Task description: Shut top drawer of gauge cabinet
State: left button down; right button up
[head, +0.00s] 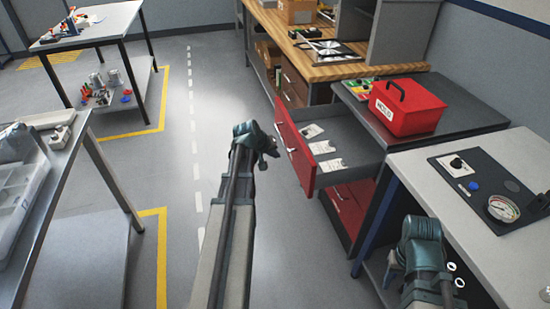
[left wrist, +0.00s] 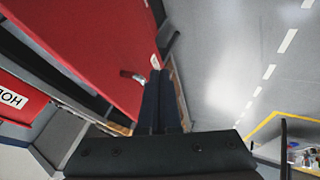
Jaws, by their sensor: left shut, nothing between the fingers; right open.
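The gauge cabinet (head: 470,93) is dark grey with red drawers. Its top drawer (head: 303,170) is pulled well out, with white cards lying in its grey inside and a pale handle (head: 284,137) on its red front. My left gripper (head: 272,147) is shut and empty, just left of the drawer front near the handle. In the left wrist view, its closed fingers (left wrist: 158,76) point along the red drawer front (left wrist: 85,35); I cannot tell whether they touch it. My right gripper (head: 392,268) is open at the lower right, below the grey bench's edge.
A red box with a white label (head: 408,105) stands on the cabinet. A grey bench (head: 480,225) with a gauge panel is on the right, a wooden workbench (head: 345,68) behind. The floor left of the drawer is clear.

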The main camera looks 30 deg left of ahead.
aim_at(295, 160)
pick_arm(q)
jog(key=shift+w+d+f+b, duration=0.45)
jog(key=shift+w+f+b, duration=0.3)
jog(key=shift+w, duration=0.4)
jog(key=shift+w+d+f+b, duration=0.55)
jog(key=shift+w+f, duration=0.4)
jog(key=shift+w, duration=0.15)
jog(key=shift+w+d+f+b, duration=0.4)
jog(key=shift+w+f+b, duration=0.35)
jog(key=shift+w, duration=0.4)
jog(key=shift+f, duration=0.1)
jog(key=w+d, duration=0.5)
jog(key=w, duration=0.1)
jog(key=w+d, duration=0.6)
jog(key=w, duration=0.1)
jog(key=w+d, duration=0.6)
jog(key=w, duration=0.1)
jog(key=shift+s+a, duration=0.1)
jog(key=shift+s, duration=0.1)
